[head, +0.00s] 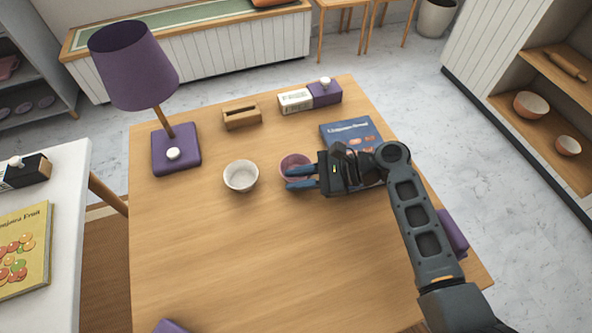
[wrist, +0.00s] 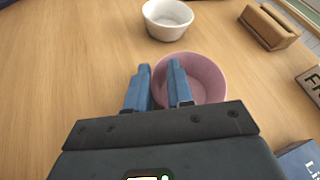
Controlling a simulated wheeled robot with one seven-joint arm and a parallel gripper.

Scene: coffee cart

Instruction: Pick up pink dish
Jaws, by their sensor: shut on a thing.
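The pink dish (head: 294,163) is a small round bowl near the middle of the wooden table, partly hidden behind my fingers in the head view. It also shows in the wrist view (wrist: 208,80), upright. My gripper (head: 302,177) reaches in from the right, and its blue fingertips (wrist: 160,76) are shut on the near-left rim of the dish. One finger is outside the wall and the other is at its inner side. I cannot tell whether the dish is clear of the table.
A white bowl (head: 241,175) stands close to the left of the dish. A purple lamp (head: 176,148), a wooden holder (head: 242,117), a purple-and-white carton (head: 310,97) and a blue book (head: 350,134) are around it.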

